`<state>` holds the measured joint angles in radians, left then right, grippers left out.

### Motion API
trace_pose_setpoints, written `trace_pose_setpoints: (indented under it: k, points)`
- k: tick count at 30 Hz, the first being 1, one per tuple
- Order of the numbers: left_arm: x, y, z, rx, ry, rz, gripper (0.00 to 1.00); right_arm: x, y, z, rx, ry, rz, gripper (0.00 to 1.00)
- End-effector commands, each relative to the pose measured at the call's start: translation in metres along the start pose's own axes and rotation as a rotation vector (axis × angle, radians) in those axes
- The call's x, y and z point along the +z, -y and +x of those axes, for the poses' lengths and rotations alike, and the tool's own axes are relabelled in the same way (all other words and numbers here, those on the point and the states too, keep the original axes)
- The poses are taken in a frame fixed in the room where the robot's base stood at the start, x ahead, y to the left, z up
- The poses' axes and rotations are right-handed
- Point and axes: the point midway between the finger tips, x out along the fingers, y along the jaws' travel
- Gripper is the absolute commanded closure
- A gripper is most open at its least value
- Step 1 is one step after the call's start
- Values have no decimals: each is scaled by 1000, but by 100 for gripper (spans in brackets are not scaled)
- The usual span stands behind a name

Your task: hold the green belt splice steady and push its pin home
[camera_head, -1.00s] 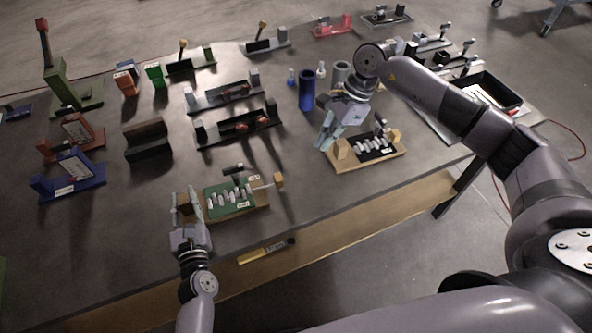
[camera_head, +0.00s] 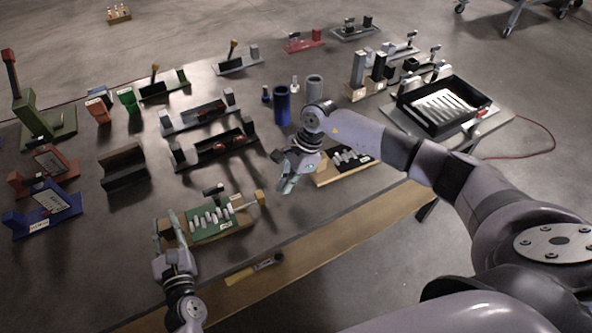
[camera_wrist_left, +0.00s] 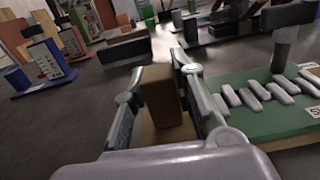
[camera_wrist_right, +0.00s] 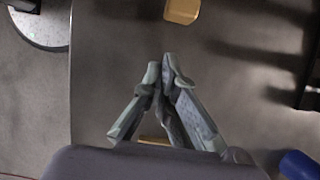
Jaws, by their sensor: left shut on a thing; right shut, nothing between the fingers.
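The green belt splice (camera_head: 215,222) lies on a wooden base near the table's front edge, with several pale interlocking pieces across it. Its pin (camera_head: 260,198) has a wooden block head and sticks out at the right end, with a thin shaft showing. My left gripper (camera_head: 168,226) is shut on the wooden end block (camera_wrist_left: 160,95) at the splice's left end; the splice also shows in the left wrist view (camera_wrist_left: 262,122). My right gripper (camera_head: 286,183) is shut and empty, to the right of the pin head and apart from it. Its fingertips meet in the right wrist view (camera_wrist_right: 165,68).
A black splice (camera_head: 350,158) on a wooden base lies just right of my right gripper. A blue cylinder (camera_head: 281,106) stands behind it. A yellow-and-black tool (camera_head: 253,268) is on the front ledge. Brown and blue fixtures (camera_head: 48,205) stand at left.

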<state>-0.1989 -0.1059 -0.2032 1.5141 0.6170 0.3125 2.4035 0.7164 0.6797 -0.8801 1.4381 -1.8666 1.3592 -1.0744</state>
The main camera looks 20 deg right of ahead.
Motion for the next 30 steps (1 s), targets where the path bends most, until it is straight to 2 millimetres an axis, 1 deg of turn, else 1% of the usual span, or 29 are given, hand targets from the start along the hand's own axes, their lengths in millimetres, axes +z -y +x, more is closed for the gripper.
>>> trace_pose_setpoints:
  k: [1, 6, 18, 20, 23, 27, 30]
  points:
    - [0, 0, 0, -1, 0, 1, 100, 10, 1, 2, -2, 4, -4, 100]
    - [0, 0, 0, -1, 0, 1, 100, 24, 1, 7, -3, 2, -1, 100]
    - [0, 0, 0, 0, 0, 1, 100, 27, 1, 8, -3, 1, -1, 100]
    - [0, 0, 0, 0, 0, 1, 100, 30, 1, 9, -3, 1, -2, 100]
    - [0, 0, 0, 0, 0, 1, 100, 45, 1, 15, -2, 3, -5, 100]
    - [0, 0, 0, -1, 0, 1, 100, 73, 1, 26, -2, 4, -5, 100]
    - [0, 1, 0, -1, 0, 1, 100, 85, 1, 31, -2, 3, -4, 100]
